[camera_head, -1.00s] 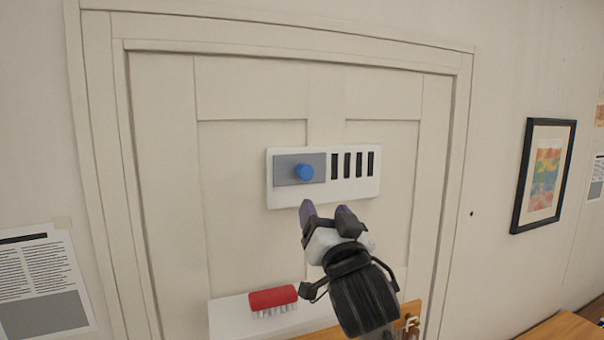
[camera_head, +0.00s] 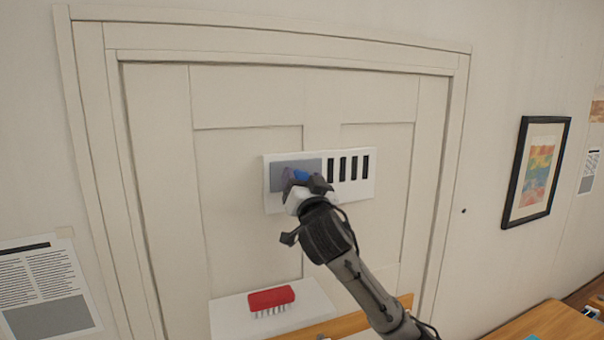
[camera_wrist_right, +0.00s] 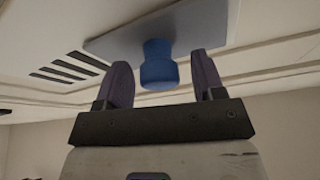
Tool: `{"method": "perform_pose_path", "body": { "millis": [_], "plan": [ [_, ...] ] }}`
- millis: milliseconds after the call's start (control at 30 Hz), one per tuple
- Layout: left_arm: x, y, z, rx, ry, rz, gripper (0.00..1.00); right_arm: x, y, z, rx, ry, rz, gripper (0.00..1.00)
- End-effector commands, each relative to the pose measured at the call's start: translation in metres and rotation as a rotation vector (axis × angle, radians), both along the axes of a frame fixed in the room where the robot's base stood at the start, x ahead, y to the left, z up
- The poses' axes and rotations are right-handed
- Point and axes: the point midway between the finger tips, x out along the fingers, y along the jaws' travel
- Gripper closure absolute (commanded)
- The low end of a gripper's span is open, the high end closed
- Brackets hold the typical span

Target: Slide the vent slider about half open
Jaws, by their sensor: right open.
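The vent (camera_head: 370,186) is a white plate on the door panel, with several dark slots at its right. Its grey slider plate (camera_head: 281,174) covers the left part and carries a blue knob (camera_head: 300,175). My right gripper (camera_head: 306,182) is at the knob, with its fingers open on either side of it. In the right wrist view the knob (camera_wrist_right: 158,66) stands between the two purple fingertips (camera_wrist_right: 164,78), with a gap to each. The slots (camera_wrist_right: 70,66) are uncovered there. My left gripper is in neither view.
A red brush (camera_head: 271,298) lies on a white surface (camera_head: 230,315) below the vent. A framed picture (camera_head: 536,172) hangs on the wall at the right. A printed sheet (camera_head: 45,290) is on the wall at the left. The door around the vent is clear.

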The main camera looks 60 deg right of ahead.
Motion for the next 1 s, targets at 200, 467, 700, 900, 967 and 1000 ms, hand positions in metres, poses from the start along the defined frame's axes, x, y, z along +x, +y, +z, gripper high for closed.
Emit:
{"method": "perform_pose_path", "body": {
  "millis": [200,467,700,900,967,1000],
  "plan": [
    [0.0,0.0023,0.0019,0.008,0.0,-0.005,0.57,0.003,-0.0031,0.0013,0.0,0.001,-0.001,0.37],
    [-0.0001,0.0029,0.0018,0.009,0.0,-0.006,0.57,0.0029,-0.0029,0.0013,0.0,0.001,-0.001,0.44],
    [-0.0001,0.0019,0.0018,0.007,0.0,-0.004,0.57,0.0028,-0.0028,0.0012,-0.001,0.001,0.0,0.67],
    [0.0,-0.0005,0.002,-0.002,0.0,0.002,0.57,0.0028,-0.0027,0.0012,-0.001,0.001,0.0,0.86],
    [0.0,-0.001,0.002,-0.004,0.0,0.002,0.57,0.0029,-0.0027,0.0013,-0.001,0.001,0.0,0.92],
    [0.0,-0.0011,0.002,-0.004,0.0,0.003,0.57,0.0029,-0.0027,0.0013,-0.001,0.001,0.0,0.96]
  ]
}}
